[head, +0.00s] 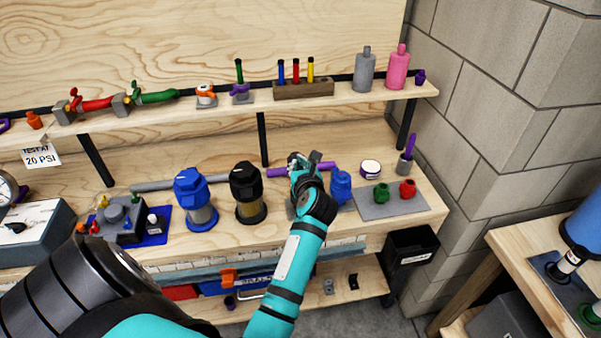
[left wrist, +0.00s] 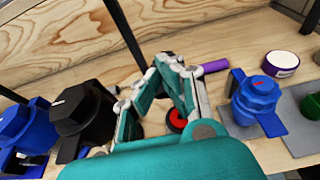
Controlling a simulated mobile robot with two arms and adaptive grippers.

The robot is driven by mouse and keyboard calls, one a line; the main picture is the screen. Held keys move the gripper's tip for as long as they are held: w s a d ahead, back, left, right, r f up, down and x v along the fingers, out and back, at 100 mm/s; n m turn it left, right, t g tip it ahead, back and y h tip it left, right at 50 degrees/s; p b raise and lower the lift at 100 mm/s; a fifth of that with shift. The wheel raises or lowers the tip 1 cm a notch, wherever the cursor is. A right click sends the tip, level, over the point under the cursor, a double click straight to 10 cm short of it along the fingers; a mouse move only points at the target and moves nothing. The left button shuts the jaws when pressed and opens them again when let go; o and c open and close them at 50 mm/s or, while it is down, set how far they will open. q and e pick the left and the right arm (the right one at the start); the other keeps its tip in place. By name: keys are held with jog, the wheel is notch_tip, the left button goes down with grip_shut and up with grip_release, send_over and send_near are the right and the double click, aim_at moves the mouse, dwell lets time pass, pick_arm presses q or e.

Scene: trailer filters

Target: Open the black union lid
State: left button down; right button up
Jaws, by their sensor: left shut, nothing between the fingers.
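The black union (head: 249,207) stands upright on the bench beside the blue union, with its black lid (head: 244,178) on top. The lid also shows at the left of the left wrist view (left wrist: 82,112), with a small mark on its top. My left gripper (head: 303,162) is to the right of the black union in the head view, apart from the lid. In the left wrist view its fingers (left wrist: 168,62) are brought together at the tips and empty. My right gripper is in neither view.
The blue union (head: 196,205) stands left of the black one. A purple tube (head: 277,172) lies behind my left gripper. A blue valve (head: 341,187) is close on its right. A white-topped tin (head: 370,168) and a grey plate (head: 385,208) are farther right. A shelf (head: 215,108) runs above.

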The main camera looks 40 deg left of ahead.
pick_arm(q)
jog(key=shift+w+a+r+p, duration=0.35)
jog(key=shift+w+a+r, duration=0.2)
jog(key=shift+w+a, duration=0.3)
jog(key=shift+w+a+r+p, duration=0.3)
jog(key=shift+w+a+r, duration=0.3)
jog(key=shift+a, duration=0.3)
notch_tip(320, 180, up, 10)
